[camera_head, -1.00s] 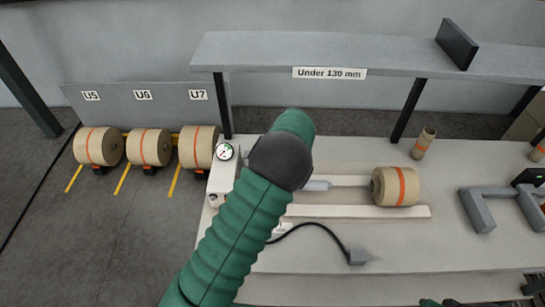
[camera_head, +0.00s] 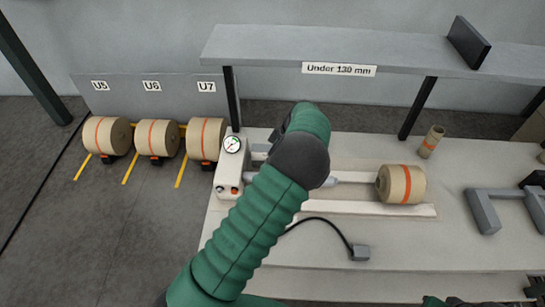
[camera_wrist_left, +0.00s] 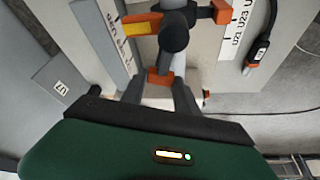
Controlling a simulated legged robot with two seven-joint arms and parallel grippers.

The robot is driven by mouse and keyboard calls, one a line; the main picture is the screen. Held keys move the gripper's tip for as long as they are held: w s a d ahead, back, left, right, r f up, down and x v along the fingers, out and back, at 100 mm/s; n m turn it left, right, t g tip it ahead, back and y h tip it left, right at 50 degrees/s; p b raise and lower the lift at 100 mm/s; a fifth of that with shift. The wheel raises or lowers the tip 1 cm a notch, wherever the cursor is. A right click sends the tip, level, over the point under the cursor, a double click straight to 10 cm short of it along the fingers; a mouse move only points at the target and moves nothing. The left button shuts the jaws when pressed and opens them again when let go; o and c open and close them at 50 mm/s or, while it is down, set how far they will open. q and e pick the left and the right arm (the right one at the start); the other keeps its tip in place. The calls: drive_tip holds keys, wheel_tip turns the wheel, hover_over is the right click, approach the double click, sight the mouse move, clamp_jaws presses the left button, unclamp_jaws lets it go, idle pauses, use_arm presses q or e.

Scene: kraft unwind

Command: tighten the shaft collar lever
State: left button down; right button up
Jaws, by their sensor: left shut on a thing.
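In the left wrist view, the shaft collar (camera_wrist_left: 174,38) is a dark grey round part with orange pieces around it. Its lever has an orange end (camera_wrist_left: 159,76) between my fingertips. My left gripper (camera_wrist_left: 160,88) is shut on this lever end. In the head view, my green left arm hides the collar and most of the gripper. The shaft (camera_head: 352,178) comes out to the right of the arm and carries a kraft roll (camera_head: 401,184) with an orange stripe. My right gripper does not show clearly.
A white box with a gauge (camera_head: 232,145) stands at the bench's left end. Several rolls lie left under labels U5 to U7. A shelf (camera_head: 330,48) spans above the bench. A black cable with a grey plug (camera_head: 360,252) lies in front.

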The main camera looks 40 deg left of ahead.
use_arm(q)
drive_tip(key=shift+r, duration=0.1)
drive_tip(key=c, duration=0.9)
unclamp_jaws()
drive_tip(key=b+v, duration=0.1)
drive_tip(key=v, duration=1.5)
drive_tip(key=shift+w+d+r+b, duration=0.1)
drive_tip(key=shift+d+r+b, duration=0.05)
drive_tip(key=shift+r+b, duration=0.15)
drive_tip(key=shift+f, duration=0.1)
